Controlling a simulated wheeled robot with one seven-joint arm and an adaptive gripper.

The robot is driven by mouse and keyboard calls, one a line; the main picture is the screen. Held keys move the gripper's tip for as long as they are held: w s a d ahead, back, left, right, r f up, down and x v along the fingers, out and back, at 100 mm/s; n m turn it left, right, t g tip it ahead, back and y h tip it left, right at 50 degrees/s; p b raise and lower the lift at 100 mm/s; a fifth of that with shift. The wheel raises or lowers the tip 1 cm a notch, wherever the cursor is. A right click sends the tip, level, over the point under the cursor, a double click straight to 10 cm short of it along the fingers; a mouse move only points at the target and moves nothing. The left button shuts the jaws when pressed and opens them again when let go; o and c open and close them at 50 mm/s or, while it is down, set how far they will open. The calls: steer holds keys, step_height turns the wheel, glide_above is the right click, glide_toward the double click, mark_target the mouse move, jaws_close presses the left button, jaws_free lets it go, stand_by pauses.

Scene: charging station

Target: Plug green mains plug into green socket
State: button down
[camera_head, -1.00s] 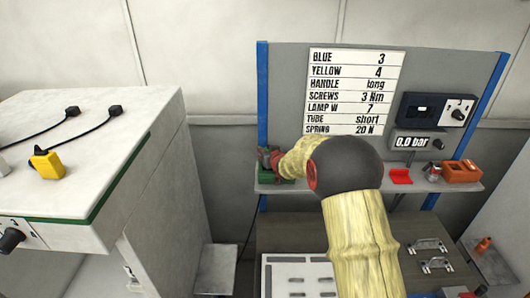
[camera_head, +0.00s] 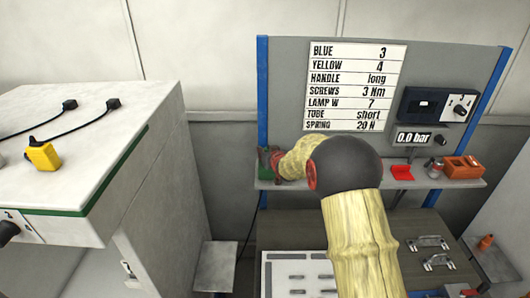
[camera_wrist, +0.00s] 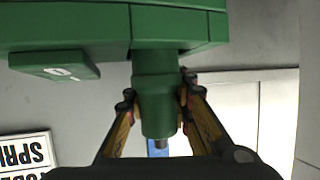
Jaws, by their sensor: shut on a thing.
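The green plug (camera_wrist: 155,95) is a stubby cylinder between my gripper's two fingers in the wrist view. My gripper (camera_wrist: 160,105) is shut on it. The plug's upper end meets a larger green block (camera_wrist: 90,28) with a flat tab marked "0"; this appears to be the green socket. Whether the plug's pins are fully inside it is hidden. In the head view my gripper (camera_head: 270,158) is at the left end of the shelf, and a bit of green (camera_head: 266,173) shows there. My arm hides much of that place.
The shelf (camera_head: 330,184) carries a red item (camera_head: 402,172) and an orange box (camera_head: 463,167) to the right. A blue post (camera_head: 262,100) stands close to my gripper. A white cabinet (camera_head: 110,140) with a yellow plug (camera_head: 43,155) and black plugs stands at left.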

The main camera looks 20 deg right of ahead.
steer(key=shift+f, duration=0.3)
steer(key=c, duration=2.1)
jaws_free()
steer(key=o, duration=0.6)
steer(key=shift+f, duration=0.25)
steer(key=shift+o, duration=0.2)
steer(key=shift+s+f, duration=0.1)
steer(key=shift+s, duration=0.05)
steer(key=r+v, duration=0.1)
steer(key=v, duration=1.1)
steer(key=shift+w, duration=0.2)
